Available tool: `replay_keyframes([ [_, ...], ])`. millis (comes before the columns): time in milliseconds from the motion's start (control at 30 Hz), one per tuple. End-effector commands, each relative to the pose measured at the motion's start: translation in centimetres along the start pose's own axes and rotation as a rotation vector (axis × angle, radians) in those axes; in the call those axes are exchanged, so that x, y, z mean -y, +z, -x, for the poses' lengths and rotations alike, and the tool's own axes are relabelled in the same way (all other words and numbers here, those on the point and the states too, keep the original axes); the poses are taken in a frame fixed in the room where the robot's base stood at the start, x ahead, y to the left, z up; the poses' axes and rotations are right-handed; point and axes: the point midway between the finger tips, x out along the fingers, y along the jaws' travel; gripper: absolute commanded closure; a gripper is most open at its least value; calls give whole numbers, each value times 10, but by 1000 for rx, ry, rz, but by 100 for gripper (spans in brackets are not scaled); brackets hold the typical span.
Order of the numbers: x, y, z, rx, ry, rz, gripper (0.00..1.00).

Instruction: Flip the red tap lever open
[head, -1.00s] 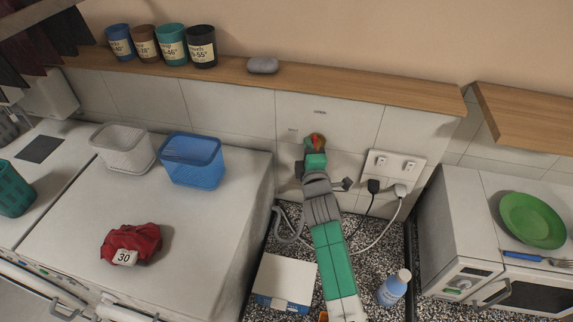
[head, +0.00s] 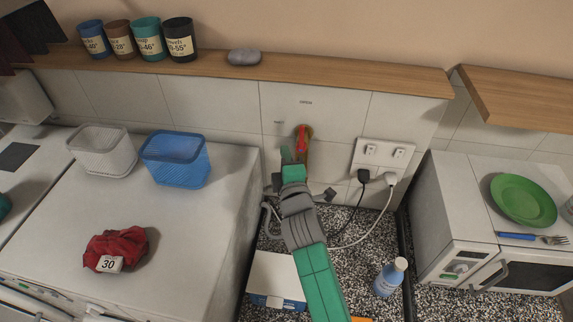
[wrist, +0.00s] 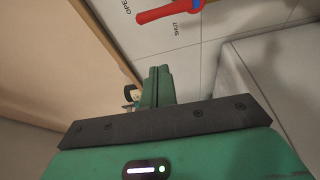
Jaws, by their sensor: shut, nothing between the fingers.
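The brass-coloured tap (head: 308,133) with its red lever (head: 301,141) is on the tiled wall below the wooden shelf. In the wrist view the red lever (wrist: 168,11) shows at the top edge, with a blue part at its right end. The words OPEN and SHUT are printed on the wall beside it. My gripper (head: 287,155) is just left of the tap in the head view. In the wrist view its green fingers (wrist: 158,86) are together, empty and apart from the lever. The lever's exact angle is hard to tell.
A socket plate (head: 380,154) with two plugs and cables is right of the tap. A blue bottle (head: 390,277) and a white box (head: 277,277) stand below on the speckled surface. A blue basket (head: 175,160) is on the white appliance at left. The shelf (head: 330,86) runs above.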

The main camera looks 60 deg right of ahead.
Motion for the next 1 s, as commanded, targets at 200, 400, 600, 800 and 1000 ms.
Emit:
replay_keyframes([
  [200,0,0,24,0,-1,0,100],
  [400,0,0,26,0,-1,0,100],
  [600,0,0,26,0,-1,0,100],
  [800,0,0,26,0,-1,0,100],
  [1000,-21,-19,28,-29,18,-51,100],
])
